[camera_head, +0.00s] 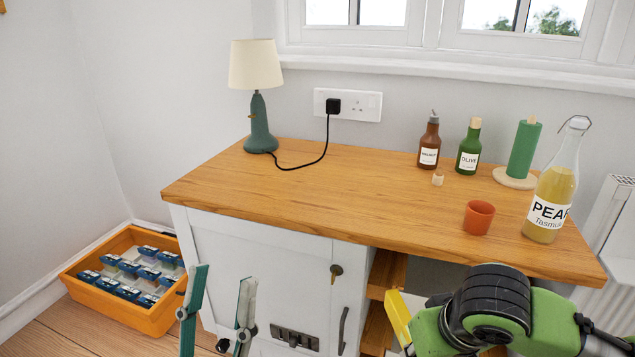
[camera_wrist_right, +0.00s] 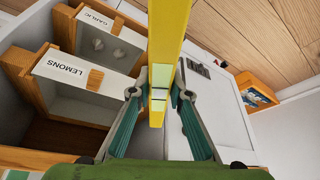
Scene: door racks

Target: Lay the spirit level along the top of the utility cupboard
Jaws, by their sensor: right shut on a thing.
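The yellow spirit level (camera_wrist_right: 170,35) is held between the teal fingers of my right gripper (camera_wrist_right: 161,92) in the right wrist view. In the head view one yellow end of the level (camera_head: 399,318) shows in front of the cupboard, below its top; my right arm hides the rest. The utility cupboard (camera_head: 265,275) is white with a wooden top (camera_head: 330,195). My left gripper (camera_head: 220,274) is open and empty in front of the cupboard door, its two teal fingers pointing up.
On the top stand a lamp (camera_head: 259,120) with a cord, a brown bottle (camera_head: 429,145), a green bottle (camera_head: 468,150), a cork (camera_head: 437,178), a green roll (camera_head: 524,150), an orange cup (camera_head: 478,217) and a pear bottle (camera_head: 550,200). The middle is clear. An orange crate (camera_head: 150,316) is on the floor.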

